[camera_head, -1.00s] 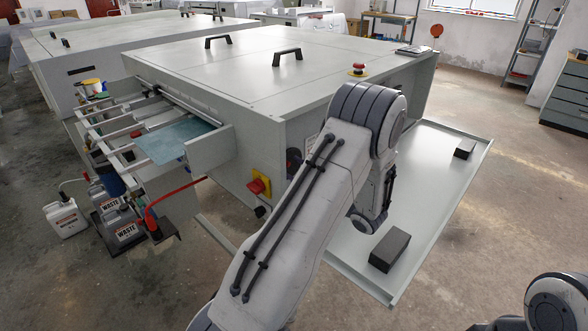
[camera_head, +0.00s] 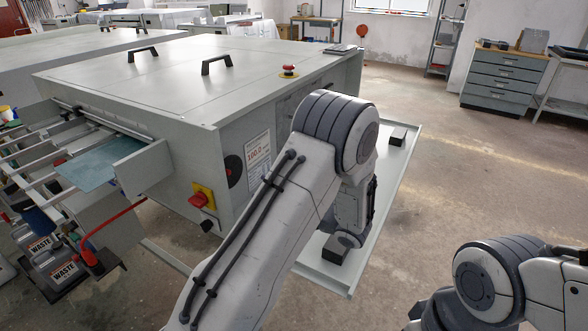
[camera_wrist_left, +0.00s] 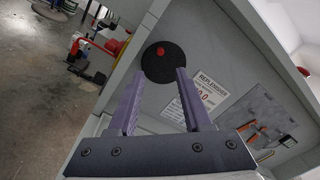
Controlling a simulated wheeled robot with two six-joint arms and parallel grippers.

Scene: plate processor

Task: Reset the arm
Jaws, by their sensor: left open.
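My left arm (camera_head: 270,210) crosses the middle of the head view, bent at a dark-banded joint, and hides its own gripper there. In the left wrist view my left gripper (camera_wrist_left: 156,88) shows two purple-grey fingers, apart with nothing between them. Beyond them is the machine's side panel, with a black disc (camera_wrist_left: 164,62) and a printed label. I cannot tell the exact distance to the panel. My right arm (camera_head: 490,280) shows at the lower right of the head view. Its gripper is out of view.
The large grey plate processor (camera_head: 190,75) fills the left and centre. Its flat tray (camera_head: 390,190) sticks out behind my left arm, with dark blocks on it. Waste containers (camera_head: 60,265) stand at the lower left. Open floor (camera_head: 480,180) lies right of the tray, before a drawer cabinet (camera_head: 505,80).

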